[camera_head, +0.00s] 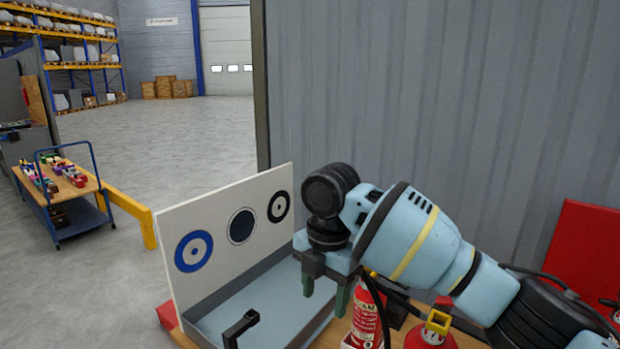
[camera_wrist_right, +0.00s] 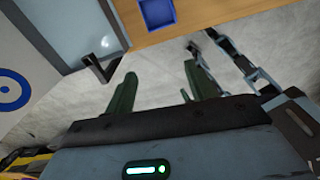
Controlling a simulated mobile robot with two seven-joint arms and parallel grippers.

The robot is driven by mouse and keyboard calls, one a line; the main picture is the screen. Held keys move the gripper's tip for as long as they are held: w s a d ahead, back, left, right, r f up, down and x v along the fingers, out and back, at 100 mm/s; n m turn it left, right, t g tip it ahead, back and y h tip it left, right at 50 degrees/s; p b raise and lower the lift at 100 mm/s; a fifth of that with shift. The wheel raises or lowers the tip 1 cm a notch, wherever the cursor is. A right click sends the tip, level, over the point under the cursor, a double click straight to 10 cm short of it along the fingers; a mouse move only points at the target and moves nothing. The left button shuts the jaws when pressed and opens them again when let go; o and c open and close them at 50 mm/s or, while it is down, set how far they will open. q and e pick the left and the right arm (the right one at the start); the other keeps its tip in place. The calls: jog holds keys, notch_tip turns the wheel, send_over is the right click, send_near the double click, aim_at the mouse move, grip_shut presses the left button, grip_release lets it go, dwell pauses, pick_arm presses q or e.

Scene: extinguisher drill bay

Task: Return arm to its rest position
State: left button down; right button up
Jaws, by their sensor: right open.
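My right arm reaches in from the right in the head view. Its gripper (camera_head: 325,291) points down over the right end of a grey tray (camera_head: 272,303), with its two dark green fingers apart and nothing seen between them. The open fingers also show in the right wrist view (camera_wrist_right: 160,90), empty. A red extinguisher (camera_head: 364,318) with a white label stands just right of the fingers, partly hidden by the arm. A second red extinguisher (camera_head: 430,338) with a yellow part on top is under the forearm, cut off by the frame. My left gripper is not seen.
A white target board (camera_head: 215,270) with round marks stands behind the tray. A black handle-like bracket (camera_head: 240,325) sticks up at the tray's front. A grey ribbed wall (camera_head: 430,100) rises behind. A red panel (camera_head: 590,250) is at right. A loaded cart (camera_head: 65,195) stands far left.

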jog(key=s+f+m+y, duration=0.2)
jog(key=s+f+m, duration=0.5)
jog(key=f, duration=0.5)
jog(key=s+f+m+y, duration=0.35)
jog(key=s+f, duration=0.55)
jog(key=f, duration=0.4)
jog(key=s+d+f+m+t+h, duration=0.1)
jog(key=s+d+f+m+h, duration=0.2)
jog(key=s+d+m, duration=0.65)
jog(key=s+d+f+m+t+h, duration=0.1)
jog(key=s+d+f+m+h, duration=0.15)
jog(key=s+d+m, duration=0.7)
notch_tip(320, 180, down, 10)
jog(key=w+n+t+y, duration=0.1)
jog(key=w+n+t, duration=0.1)
jog(key=t, duration=0.5)
jog(key=shift+w+a+n+y, duration=0.3)
jog(key=shift+a+n, duration=0.05)
jog(key=shift+n, duration=0.5)
jog(key=shift+r, duration=0.1)
